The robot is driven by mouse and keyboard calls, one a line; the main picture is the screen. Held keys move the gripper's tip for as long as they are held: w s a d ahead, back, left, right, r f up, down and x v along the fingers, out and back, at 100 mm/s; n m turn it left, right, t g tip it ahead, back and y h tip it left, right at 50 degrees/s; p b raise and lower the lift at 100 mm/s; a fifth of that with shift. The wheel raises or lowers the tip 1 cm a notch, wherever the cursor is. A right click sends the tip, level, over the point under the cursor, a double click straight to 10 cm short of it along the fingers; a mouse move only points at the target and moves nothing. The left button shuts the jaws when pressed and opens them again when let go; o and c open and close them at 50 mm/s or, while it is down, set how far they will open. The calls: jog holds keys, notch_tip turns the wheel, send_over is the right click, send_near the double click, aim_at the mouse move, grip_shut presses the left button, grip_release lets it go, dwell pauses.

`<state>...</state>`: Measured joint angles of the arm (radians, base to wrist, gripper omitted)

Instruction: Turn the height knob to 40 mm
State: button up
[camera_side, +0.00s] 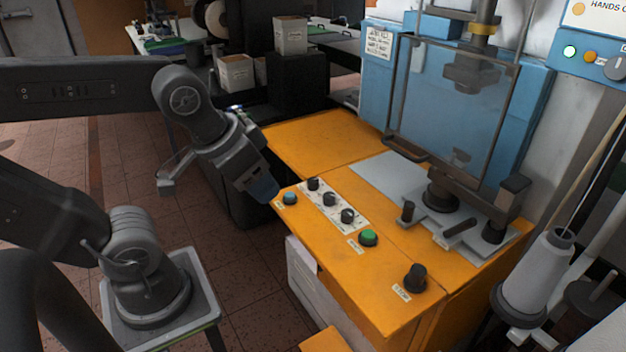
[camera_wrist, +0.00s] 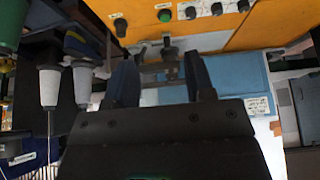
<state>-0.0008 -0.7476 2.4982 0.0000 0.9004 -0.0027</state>
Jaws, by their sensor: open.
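The orange machine table (camera_side: 345,255) carries a large black knob (camera_side: 415,277) at its front right corner, with a small label whose text I cannot read. Three smaller black knobs (camera_side: 329,199) stand in a row on a white panel; which knob is the height knob I cannot tell. The large knob also shows in the wrist view (camera_wrist: 120,27), as do the small ones (camera_wrist: 217,9). My gripper (camera_side: 264,190) hangs at the table's left edge, near the blue button. It is open and empty, with its two fingers apart in the wrist view (camera_wrist: 161,72).
A blue button (camera_side: 290,198) and a green button (camera_side: 368,238) stand in line with the knobs. Behind are a grey plate with dark fixtures (camera_side: 440,200) and a clear guard (camera_side: 455,95) on the blue press. A white thread cone (camera_side: 537,272) stands at right.

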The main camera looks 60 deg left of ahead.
jog(key=shift+o, duration=0.8)
jog(key=w+a+r+n+g, duration=0.1)
jog(key=w+a+n, duration=0.2)
jog(key=w, duration=0.4)
jog(key=shift+w+a+r+n+g+y, duration=0.3)
jog(key=shift+w+n, duration=0.1)
jog(key=shift+n, duration=0.4)
jog(key=n+g, duration=0.4)
jog(key=n, duration=0.9)
send_over(313, 180)
notch_tip(313, 180, down, 13)
notch_tip(313, 180, down, 13)
jog(key=shift+f, duration=0.1)
jog(key=c, duration=0.9)
